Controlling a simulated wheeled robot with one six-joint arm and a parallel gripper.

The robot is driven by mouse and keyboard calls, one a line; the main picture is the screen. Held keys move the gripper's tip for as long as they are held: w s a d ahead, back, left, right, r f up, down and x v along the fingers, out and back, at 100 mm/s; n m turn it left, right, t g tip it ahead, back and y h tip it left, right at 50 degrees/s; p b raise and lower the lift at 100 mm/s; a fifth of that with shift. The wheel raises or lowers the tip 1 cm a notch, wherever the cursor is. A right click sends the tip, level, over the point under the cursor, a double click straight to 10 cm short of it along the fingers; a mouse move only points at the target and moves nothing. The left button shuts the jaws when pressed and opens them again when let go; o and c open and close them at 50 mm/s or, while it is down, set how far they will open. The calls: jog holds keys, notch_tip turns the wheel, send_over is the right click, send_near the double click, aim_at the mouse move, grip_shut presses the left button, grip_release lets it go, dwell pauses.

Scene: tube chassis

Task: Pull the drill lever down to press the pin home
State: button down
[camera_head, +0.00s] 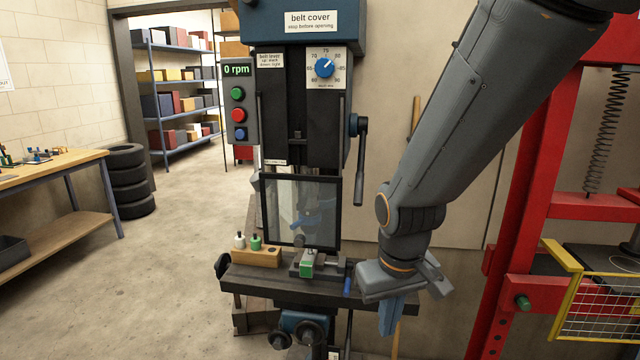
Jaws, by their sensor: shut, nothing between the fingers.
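The drill lever (361,165) is a dark arm on the right side of the drill press (303,110). It hangs nearly straight down from its blue hub. A small vise with a green part (307,264) sits on the table below the clear guard (301,211). I cannot make out the pin.
A wooden block with small bottles (256,256) stands on the drill table's left. A red press frame (520,215) with a yellow mesh guard (600,305) is close on the right. A workbench (60,175) and stacked tyres (127,180) stand left. The floor between is clear.

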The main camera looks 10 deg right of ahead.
jog(key=w+a+r+n+t+h+b, duration=0.1)
jog(key=w+a+r+n+b, duration=0.15)
jog(key=w+r+n, duration=0.45)
jog(key=n+t+h+b, duration=0.1)
jog(key=n+t+h, duration=0.3)
jog(key=n, duration=0.1)
send_near(357, 187)
jog(key=p+x, duration=0.3)
jog(key=x, duration=0.3)
jog(key=shift+d+r, duration=0.1)
jog(key=shift+d, duration=0.1)
jog(key=shift+w, duration=0.15)
jog(key=shift+w+d+f+b, duration=0.1)
jog(key=shift+w+f+b, duration=0.1)
jog(key=shift+f, duration=0.15)
jog(key=shift+w+d+f+b, duration=0.1)
jog(key=shift+f+b, duration=0.1)
jog(key=shift+f, duration=0.15)
jog(key=shift+s, duration=0.1)
jog(key=shift+r, duration=0.15)
